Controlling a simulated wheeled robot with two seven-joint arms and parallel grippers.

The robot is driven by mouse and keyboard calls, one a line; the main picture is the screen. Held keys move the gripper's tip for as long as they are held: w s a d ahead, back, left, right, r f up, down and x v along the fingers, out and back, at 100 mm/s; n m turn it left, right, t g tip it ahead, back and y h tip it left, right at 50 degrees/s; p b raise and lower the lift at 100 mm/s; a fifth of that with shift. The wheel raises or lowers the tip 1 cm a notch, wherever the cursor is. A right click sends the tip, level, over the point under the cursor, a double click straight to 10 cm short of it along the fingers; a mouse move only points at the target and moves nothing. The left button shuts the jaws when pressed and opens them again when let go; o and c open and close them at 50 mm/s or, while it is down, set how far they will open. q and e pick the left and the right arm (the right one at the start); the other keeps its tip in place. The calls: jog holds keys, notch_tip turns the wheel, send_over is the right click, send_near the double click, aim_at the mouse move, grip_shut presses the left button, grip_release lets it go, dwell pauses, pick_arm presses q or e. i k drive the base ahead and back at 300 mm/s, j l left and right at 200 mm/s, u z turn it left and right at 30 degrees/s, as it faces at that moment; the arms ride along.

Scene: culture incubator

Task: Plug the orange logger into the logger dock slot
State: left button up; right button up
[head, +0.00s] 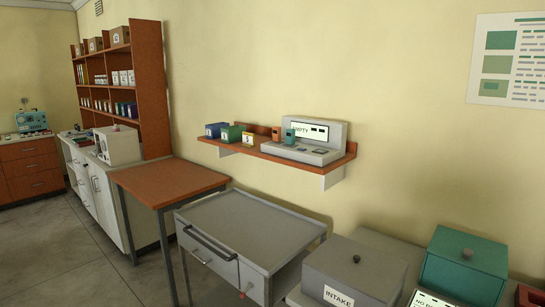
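A small orange logger (277,134) stands upright at the left end of the grey logger dock (323,158), on the wall shelf. A teal device (290,137) of similar shape stands just right of it. At this size I cannot tell whether either sits in a slot or just behind the dock's front deck. Dark slot-like marks (320,151) show on the deck to the right. The dock's back panel has a display (309,131) that seems to read "EMPTY". Neither of my grippers is in view.
Blue, green and yellow boxes (231,133) stand left of the dock on the orange-brown shelf (256,151). Below are a grey cart (245,225), a brown-topped table (170,181), a grey INTAKE box (352,272) and a green box (465,262). Open floor lies at left.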

aim_at(277, 131)
jog(key=i+j+z, duration=0.15)
jog(key=i+j, duration=0.55)
jog(key=i+j+z, duration=0.15)
jog(key=i+j, duration=0.5)
jog(key=j, duration=0.2)
jog(key=i+j, duration=0.15)
jog(key=j, duration=0.2)
jog(key=i+j+z, duration=0.1)
jog(key=j, duration=0.25)
jog(key=i+j, duration=0.2)
jog(key=j, duration=0.15)
jog(key=i+j+z, duration=0.1)
jog(key=j, duration=0.25)
jog(key=i+j, duration=0.2)
jog(key=j, duration=0.15)
jog(key=i+j+z, duration=0.1)
jog(key=j, duration=0.9)
jog(key=k+j+z, duration=0.15)
jog(key=j, duration=1.05)
